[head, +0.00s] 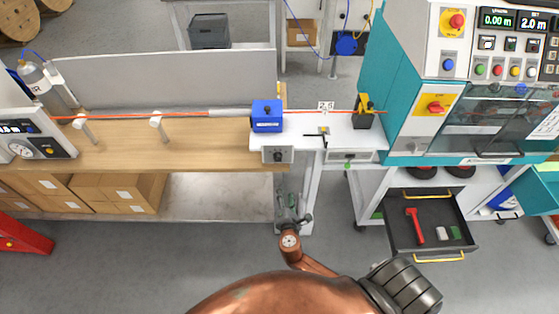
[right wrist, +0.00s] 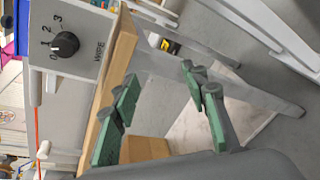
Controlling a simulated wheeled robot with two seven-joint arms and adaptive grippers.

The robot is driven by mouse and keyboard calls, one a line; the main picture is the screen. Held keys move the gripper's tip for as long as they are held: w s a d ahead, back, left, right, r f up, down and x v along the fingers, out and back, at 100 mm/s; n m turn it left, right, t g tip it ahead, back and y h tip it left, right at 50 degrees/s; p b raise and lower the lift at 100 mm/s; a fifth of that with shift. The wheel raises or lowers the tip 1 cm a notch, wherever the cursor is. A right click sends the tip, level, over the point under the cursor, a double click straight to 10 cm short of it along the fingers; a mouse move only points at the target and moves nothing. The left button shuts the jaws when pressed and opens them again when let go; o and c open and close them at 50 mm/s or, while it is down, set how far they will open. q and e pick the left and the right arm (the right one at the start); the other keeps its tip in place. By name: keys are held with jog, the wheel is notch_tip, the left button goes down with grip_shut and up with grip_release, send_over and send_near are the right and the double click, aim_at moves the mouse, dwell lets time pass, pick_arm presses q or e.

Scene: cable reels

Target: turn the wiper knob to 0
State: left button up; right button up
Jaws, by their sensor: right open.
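The wiper knob (right wrist: 65,45) is black and round, on a grey panel (right wrist: 85,28) marked 0, 1, 2, 3 and a partly read "WIPE" label. A small pale mark on the knob's left side lies near the 0 and 1; I cannot tell exactly which it points to. In the head view the knob (head: 278,155) is small, on a box under the bench edge, below the blue wiper unit (head: 267,117). My right gripper (head: 289,203) is open and empty, in front of and below the knob. Its green-padded fingers (right wrist: 160,105) are apart and do not touch the knob. My left gripper is not in view.
An orange cable (head: 200,114) runs over the wooden bench (head: 200,152). A teal machine (head: 400,70) stands at the right, above an open drawer (head: 430,222) with a red hammer. Boxes (head: 118,188) sit under the bench.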

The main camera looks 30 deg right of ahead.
aim_at(279, 160)
notch_tip(279, 160, up, 12)
jog(key=w+a+n+t+h, duration=0.1)
jog(key=a+t, duration=0.1)
jog(key=t, duration=0.1)
jog(key=shift+n, duration=0.3)
jog(key=x, duration=0.6)
jog(key=shift+w+d+r+p, duration=0.1)
jog(key=shift+w+d+p, duration=0.05)
jog(key=shift+w+p, duration=0.2)
jog(key=shift+w+d, duration=0.25)
jog(key=shift+w, duration=0.2)
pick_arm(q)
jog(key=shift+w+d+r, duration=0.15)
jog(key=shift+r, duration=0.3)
pick_arm(e)
jog(key=shift+c, duration=0.7)
grip_shut()
